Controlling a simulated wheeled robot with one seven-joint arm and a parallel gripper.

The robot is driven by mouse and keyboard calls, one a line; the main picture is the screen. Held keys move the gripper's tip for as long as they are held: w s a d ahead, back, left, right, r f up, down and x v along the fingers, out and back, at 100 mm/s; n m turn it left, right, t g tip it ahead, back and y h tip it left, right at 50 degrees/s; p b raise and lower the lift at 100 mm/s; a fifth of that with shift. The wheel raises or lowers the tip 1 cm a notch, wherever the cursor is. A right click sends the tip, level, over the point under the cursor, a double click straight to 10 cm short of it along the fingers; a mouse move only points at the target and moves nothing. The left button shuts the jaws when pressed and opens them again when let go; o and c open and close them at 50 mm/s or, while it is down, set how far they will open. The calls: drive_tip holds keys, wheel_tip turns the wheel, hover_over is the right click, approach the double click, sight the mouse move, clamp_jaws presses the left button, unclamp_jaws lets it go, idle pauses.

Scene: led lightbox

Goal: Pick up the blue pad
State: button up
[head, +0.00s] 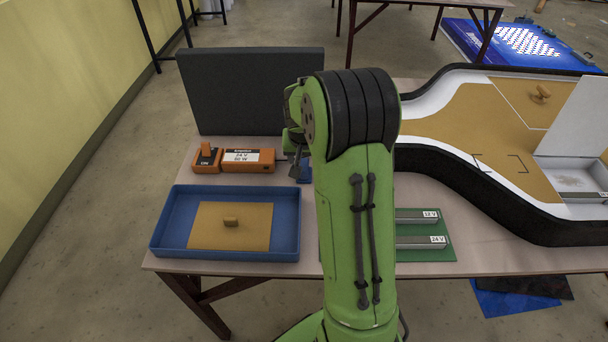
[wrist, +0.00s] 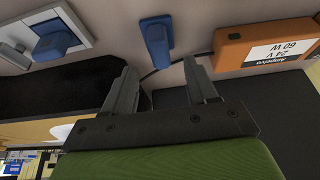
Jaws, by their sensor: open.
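A small blue pad (wrist: 157,42) with a raised grip lies on the table, ahead of my gripper in the wrist view. In the head view a bit of blue (head: 305,172) shows beside my arm, the rest hidden. My gripper (wrist: 159,63) is open and empty. Its two fingers point towards the blue pad, which appears between and beyond the tips, apart from them. In the head view my gripper (head: 294,166) is mostly hidden behind my arm. A second blue piece (wrist: 56,42) sits on a white plate at the upper left of the wrist view.
An orange power unit (head: 247,159) and an orange switch (head: 207,157) stand left of my gripper. A dark panel (head: 250,90) rises behind. A blue tray (head: 165,222) with a tan board lies front left. The black-edged lightbox (head: 475,195) fills the right; a green board (head: 425,255) lies in front.

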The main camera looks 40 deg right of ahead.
sight(304, 164)
drive_tip(key=b+x, duration=0.2)
drive_tip(key=x, duration=0.4)
drive_tip(key=shift+r, duration=0.2)
